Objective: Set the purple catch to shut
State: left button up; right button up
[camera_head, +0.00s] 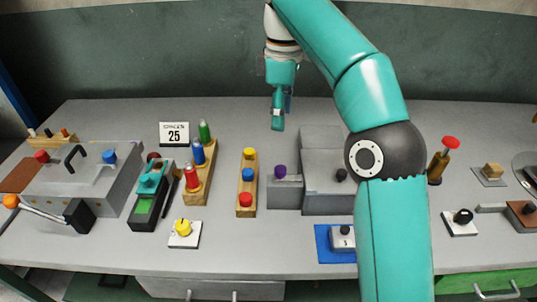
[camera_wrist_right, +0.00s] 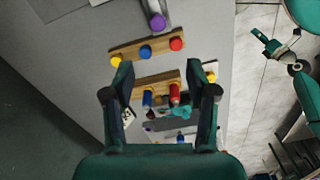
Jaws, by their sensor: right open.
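The purple catch (camera_head: 280,171) is a round purple knob on a small grey block at the left side of a grey box (camera_head: 322,190). In the right wrist view the purple knob (camera_wrist_right: 158,22) shows at the top, on a grey strip. How the catch is set, I cannot tell. My right gripper (camera_head: 277,122) hangs behind and above the catch, apart from it. In the right wrist view its two fingers (camera_wrist_right: 160,78) are spread with nothing held between them. What looks like my left gripper (camera_wrist_right: 262,38) shows small at the right of that view; its jaws are unclear.
A wooden bar with yellow, blue and red knobs (camera_head: 247,175) stands just left of the catch. A yellow dial (camera_head: 184,232) and a blue-framed switch (camera_head: 325,245) lie nearer the front. My right arm covers part of the grey box's right side.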

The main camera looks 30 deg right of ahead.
jog(key=b, duration=0.5)
send_over(280, 168)
notch_tip(280, 168, down, 8)
jog(key=shift+f, duration=0.1)
notch_tip(280, 168, down, 8)
jog(key=shift+f+b, duration=0.1)
jog(key=shift+b, duration=0.95)
jog(key=shift+f, duration=0.25)
grip_shut()
